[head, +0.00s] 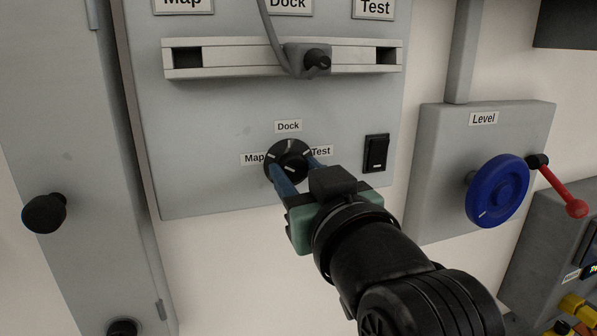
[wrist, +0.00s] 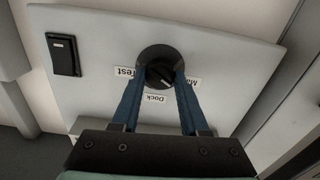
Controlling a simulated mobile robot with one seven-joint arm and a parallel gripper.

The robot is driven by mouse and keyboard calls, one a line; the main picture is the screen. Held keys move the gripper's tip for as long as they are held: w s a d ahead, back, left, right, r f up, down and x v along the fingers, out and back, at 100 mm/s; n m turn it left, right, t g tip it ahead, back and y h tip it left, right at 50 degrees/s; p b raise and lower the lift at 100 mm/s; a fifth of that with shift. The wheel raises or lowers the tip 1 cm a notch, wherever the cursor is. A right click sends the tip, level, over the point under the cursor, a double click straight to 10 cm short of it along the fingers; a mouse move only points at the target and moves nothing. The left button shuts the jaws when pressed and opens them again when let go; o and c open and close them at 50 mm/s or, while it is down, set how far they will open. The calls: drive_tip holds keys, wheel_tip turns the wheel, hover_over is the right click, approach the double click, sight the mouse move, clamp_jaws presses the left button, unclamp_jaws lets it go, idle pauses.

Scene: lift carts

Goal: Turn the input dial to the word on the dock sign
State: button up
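The input dial (head: 290,152) is a round black knob with white marks on the grey panel. Small labels surround it: Dock (head: 288,126) above, Map (head: 253,158) at left and Test (head: 321,151) at right. No separate dock sign can be made out.
A black rocker switch (head: 376,153) sits right of the dial. Farther right are a blue handwheel (head: 497,190) and a red lever (head: 561,189).

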clamp_jaws()
drive_tip(key=shift+m, duration=0.4)
drive_tip(key=m+p, duration=0.3)
drive_tip(key=m, duration=0.1)
drive_tip(key=shift+r+m, duration=0.1)
drive_tip(key=shift+m, duration=0.3)
drive_tip(key=m+p, duration=0.3)
drive_tip(key=m, duration=0.3)
drive_tip(key=shift+p, duration=0.4)
drive_tip(key=shift+d, duration=0.1)
drive_tip(key=o, duration=0.8)
unclamp_jaws()
drive_tip(key=shift+c, duration=0.2)
